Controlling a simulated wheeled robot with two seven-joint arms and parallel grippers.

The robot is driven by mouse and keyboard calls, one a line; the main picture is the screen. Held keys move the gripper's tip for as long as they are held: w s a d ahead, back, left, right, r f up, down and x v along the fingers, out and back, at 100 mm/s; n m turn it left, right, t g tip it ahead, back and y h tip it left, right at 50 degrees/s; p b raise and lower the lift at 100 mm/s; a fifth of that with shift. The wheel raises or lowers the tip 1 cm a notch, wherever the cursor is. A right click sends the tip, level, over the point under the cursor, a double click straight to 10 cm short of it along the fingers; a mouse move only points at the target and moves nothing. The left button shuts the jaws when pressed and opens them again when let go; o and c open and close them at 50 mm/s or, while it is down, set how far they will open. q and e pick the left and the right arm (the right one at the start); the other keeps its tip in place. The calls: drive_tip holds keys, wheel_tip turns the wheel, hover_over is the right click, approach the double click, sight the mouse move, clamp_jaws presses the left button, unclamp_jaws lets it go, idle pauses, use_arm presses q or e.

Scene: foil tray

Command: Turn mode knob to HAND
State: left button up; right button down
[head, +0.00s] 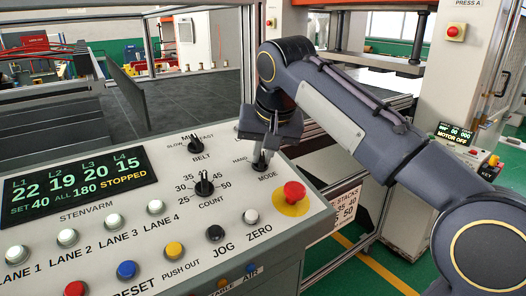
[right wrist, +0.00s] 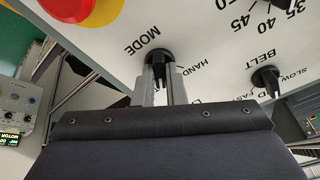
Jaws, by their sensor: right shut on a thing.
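The mode knob (right wrist: 158,60) is a small black knob on the pale sloped control panel (head: 150,240), between the printed words MODE and HAND. My right gripper (head: 262,163) reaches down onto it from above in the head view. In the right wrist view the two grey fingers of my right gripper (right wrist: 160,78) are shut on the knob, one on each side. The fingers hide part of the knob, and I cannot tell clearly which way its pointer faces. My left gripper is not in view.
A red emergency button (head: 294,191) on a yellow disc sits just right of the knob. The count knob (head: 204,186) and belt knob (head: 195,144) stand to its left. A lit display (head: 80,190) reads STOPPED. Metal frame posts rise behind the panel.

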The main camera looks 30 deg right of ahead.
drive_tip(key=n+y+p, duration=0.1)
drive_tip(key=n+p, duration=0.2)
drive_tip(key=n, duration=0.3)
drive_tip(key=shift+d+r, duration=0.1)
drive_tip(key=n+p, duration=0.1)
drive_tip(key=n, duration=0.3)
drive_tip(key=shift+y, duration=0.3)
drive_tip(key=shift+n+p, duration=0.65)
drive_tip(key=shift+n, duration=1.05)
drive_tip(key=c, duration=1.5)
unclamp_jaws()
drive_tip(key=v, duration=0.7)
drive_tip(key=shift+d+r, duration=0.2)
drive_tip(key=shift+r, duration=0.15)
